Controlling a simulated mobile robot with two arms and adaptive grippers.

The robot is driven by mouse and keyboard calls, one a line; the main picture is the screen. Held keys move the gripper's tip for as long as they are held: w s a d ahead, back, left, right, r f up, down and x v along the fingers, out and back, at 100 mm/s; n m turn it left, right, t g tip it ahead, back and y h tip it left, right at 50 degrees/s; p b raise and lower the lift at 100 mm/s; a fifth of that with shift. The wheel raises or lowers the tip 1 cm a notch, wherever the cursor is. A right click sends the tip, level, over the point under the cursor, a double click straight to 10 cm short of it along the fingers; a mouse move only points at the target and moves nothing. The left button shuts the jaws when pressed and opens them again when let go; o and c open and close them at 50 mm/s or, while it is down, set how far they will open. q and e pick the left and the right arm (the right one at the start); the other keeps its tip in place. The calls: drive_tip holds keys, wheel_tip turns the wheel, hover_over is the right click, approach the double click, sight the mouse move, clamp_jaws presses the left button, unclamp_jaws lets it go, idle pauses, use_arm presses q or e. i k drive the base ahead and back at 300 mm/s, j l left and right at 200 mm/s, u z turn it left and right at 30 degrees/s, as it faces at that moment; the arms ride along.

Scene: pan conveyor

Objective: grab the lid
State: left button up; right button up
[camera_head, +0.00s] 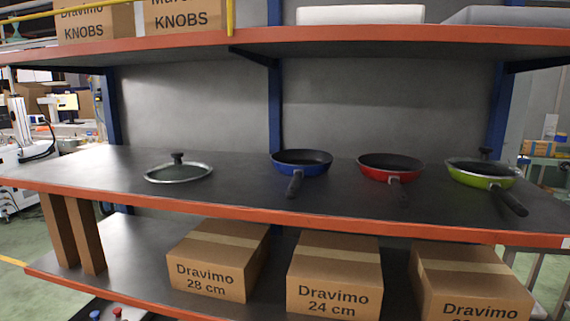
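A round glass lid (180,172) with a metal rim and a black knob lies on the left part of the middle shelf (110,172), knob up. The green pan (480,181) at the right end of the shelf also has a black knob above it and appears to carry a lid. Neither of my grippers shows in the head view.
A blue pan (301,163) and a red pan (391,168) stand on the same shelf, handles toward the front edge. An upper shelf (330,40) overhangs. Cardboard boxes (218,262) sit on the lower shelf. The surface around the loose lid is clear.

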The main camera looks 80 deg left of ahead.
sight(178, 170)
drive_tip(key=l+u, duration=0.1)
drive_tip(key=u, duration=3.3)
